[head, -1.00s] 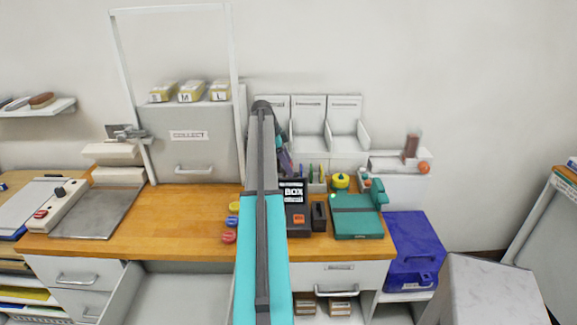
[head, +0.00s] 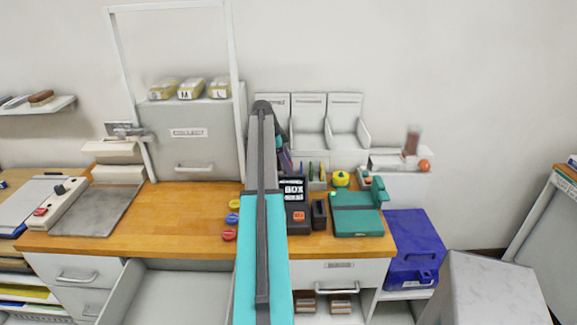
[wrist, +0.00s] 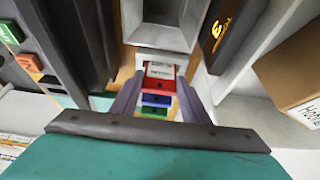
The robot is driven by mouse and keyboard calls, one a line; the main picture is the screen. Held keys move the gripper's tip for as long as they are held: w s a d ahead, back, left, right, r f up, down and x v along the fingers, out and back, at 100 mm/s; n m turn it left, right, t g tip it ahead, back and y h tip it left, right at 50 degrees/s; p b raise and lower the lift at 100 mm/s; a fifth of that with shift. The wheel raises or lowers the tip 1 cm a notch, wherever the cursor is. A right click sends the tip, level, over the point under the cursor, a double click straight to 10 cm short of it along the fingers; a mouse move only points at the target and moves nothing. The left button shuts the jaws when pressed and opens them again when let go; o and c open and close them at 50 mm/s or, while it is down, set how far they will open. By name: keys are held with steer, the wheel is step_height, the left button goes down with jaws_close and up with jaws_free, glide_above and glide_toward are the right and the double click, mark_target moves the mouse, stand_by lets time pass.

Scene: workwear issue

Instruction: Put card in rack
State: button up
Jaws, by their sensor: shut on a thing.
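My gripper (wrist: 160,90) shows in the wrist view, its two grey-purple fingers close together around a small card (wrist: 160,71) with a white and red face. The card's lower part cannot be told apart clearly from the red, blue (wrist: 156,100) and green pieces lined up behind or below it. I cannot tell whether the card touches them. In the head view my arm covers most of the gripper, and the card is hidden. Three pale open-fronted pockets (head: 309,122) stand against the wall beyond the arm; I cannot tell whether they are the rack.
A black BOX device (head: 294,206) and a green machine (head: 356,221) stand right of my arm. Coloured discs (head: 232,219) lie to its left on the wooden worktop (head: 180,215). A drawer (head: 190,290) stands open below. A brown box (wrist: 292,75) is close on the wrist view's right.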

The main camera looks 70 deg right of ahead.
steer(key=o, duration=1.1)
steer(key=shift+r, duration=0.2)
step_height(320, 180, up, 9)
steer(key=p, duration=0.3)
steer(key=shift+f, duration=0.2)
stand_by(1.2)
stand_by(0.6)
